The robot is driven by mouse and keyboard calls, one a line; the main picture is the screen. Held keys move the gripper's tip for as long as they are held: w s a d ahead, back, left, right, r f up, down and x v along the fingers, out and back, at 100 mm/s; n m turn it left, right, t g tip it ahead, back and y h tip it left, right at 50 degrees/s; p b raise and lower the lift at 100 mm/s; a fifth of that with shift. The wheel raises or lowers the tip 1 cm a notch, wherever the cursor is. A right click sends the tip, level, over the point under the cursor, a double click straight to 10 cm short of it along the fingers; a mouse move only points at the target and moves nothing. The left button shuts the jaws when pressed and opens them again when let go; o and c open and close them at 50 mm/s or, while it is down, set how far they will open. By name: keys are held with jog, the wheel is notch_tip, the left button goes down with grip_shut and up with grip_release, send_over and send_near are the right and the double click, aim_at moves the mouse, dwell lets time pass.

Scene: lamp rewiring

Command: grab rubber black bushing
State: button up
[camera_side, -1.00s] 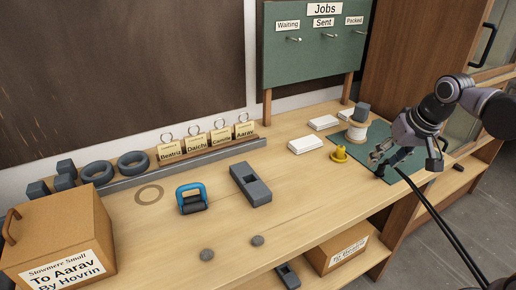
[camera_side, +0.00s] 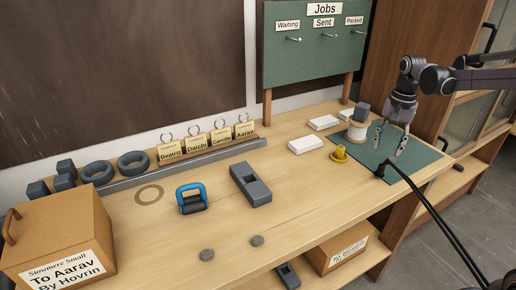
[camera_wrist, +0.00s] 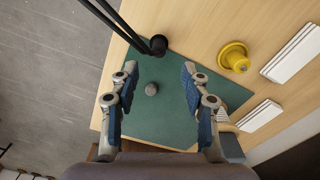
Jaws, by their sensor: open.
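A small, dark grey, rounded piece (camera_wrist: 152,89), apparently the rubber bushing, lies on the green mat (camera_wrist: 160,125) in the wrist view. It shows in the gap between my fingers, nearer the left one, with neither finger touching it. My gripper (camera_wrist: 159,68) is open and empty, its blue-padded fingers pointing down over the mat. In the side view my gripper (camera_side: 391,146) hangs above the mat (camera_side: 371,165) at the right end of the bench. I cannot make out the small piece there.
A black lamp arm (camera_side: 440,215) rises from the mat's near edge, its dark foot (camera_wrist: 158,44) close by. A yellow piece (camera_side: 340,153), a white spool (camera_side: 357,132) and white cards (camera_side: 306,144) stand left of my gripper.

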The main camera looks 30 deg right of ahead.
aim_at(382, 166)
jog(key=shift+s+a+f, duration=0.1)
jog(key=shift+s+f, duration=0.05)
jog(key=shift+f, duration=3.95)
grip_shut()
